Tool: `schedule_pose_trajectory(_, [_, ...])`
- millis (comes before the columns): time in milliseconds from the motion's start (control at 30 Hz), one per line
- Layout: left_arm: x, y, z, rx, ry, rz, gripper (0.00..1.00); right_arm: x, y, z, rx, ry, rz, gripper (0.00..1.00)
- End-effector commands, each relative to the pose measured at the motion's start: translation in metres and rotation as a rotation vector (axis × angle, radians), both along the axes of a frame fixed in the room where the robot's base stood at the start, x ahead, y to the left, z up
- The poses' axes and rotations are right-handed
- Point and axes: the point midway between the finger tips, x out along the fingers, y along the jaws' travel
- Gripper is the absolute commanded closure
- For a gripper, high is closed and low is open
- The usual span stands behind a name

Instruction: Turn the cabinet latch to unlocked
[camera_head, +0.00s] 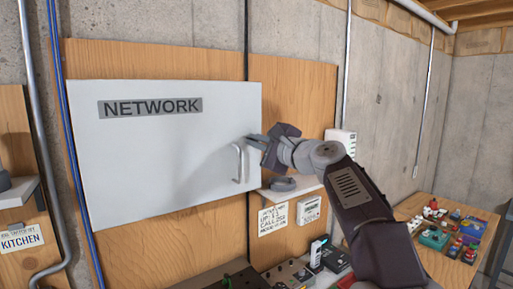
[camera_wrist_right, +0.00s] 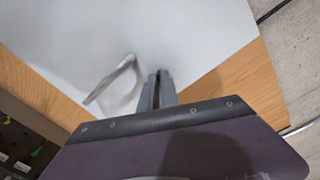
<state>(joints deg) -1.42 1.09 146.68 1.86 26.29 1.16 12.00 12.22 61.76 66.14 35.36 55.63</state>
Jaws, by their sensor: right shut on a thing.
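The white cabinet (camera_head: 160,150) marked NETWORK hangs on a plywood board with its door closed. A silver bar handle (camera_head: 238,163) is on the door's right side; it also shows in the right wrist view (camera_wrist_right: 110,82). My right gripper (camera_head: 254,139) is at the door's right edge, just above and right of the handle. In the right wrist view its fingers (camera_wrist_right: 161,80) are close together against the door. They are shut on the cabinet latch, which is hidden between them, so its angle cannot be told. My left gripper is not in view.
Below the cabinet, a small shelf (camera_head: 295,189) holds a dark round thing, with paper notes under it. A workbench (camera_head: 413,207) with coloured parts is at the right. A blue cable (camera_head: 64,130) and a grey pipe run down the wall at the left.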

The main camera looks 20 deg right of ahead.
Motion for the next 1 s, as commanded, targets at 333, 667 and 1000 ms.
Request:
schedule_pose_trajectory(333, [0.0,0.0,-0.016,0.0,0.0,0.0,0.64,0.0,0.0,-0.003,-0.267,-0.097,0.0,1.0])
schedule_pose_trajectory(667, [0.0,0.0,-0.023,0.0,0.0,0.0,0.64,0.0,0.0,-0.003,-0.415,-0.15,0.0,1.0])
schedule_pose_trajectory(1000, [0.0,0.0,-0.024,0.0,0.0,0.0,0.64,0.0,0.001,-0.003,-0.461,-0.166,0.0,1.0])
